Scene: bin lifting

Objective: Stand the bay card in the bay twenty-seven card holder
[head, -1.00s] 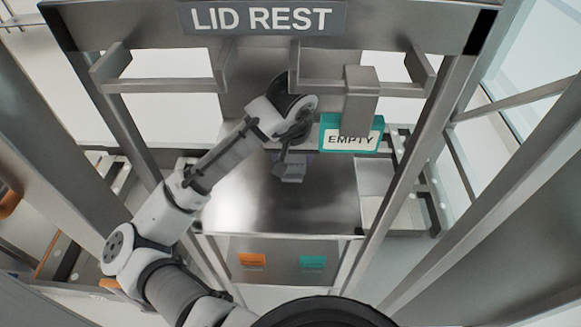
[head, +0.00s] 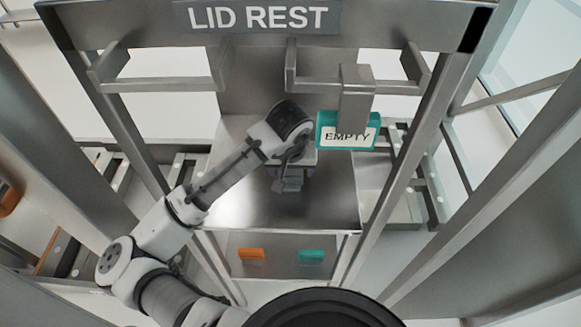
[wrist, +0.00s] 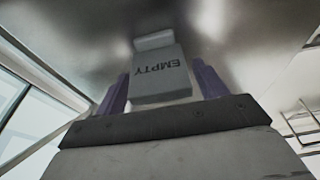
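My gripper (head: 291,174) is over the steel table, left of the teal-edged sign. In the wrist view its two purple fingers (wrist: 163,88) stand on either side of a grey card piece (wrist: 161,78) marked EMPTY, upside down there. The grey piece also shows small below the gripper in the head view (head: 290,185). A teal-edged sign (head: 322,132) with a white EMPTY face is at the back right, below a steel bracket. I cannot read any bay number, so I cannot tell which holder is bay twenty-seven.
The steel table (head: 240,205) is bare around the gripper. An orange tag (head: 251,254) and a teal tag (head: 311,257) are on its front panel. A frame marked LID REST (head: 258,17) spans above, with hooks and a bracket (head: 356,90) hanging down. Slanted posts stand at both sides.

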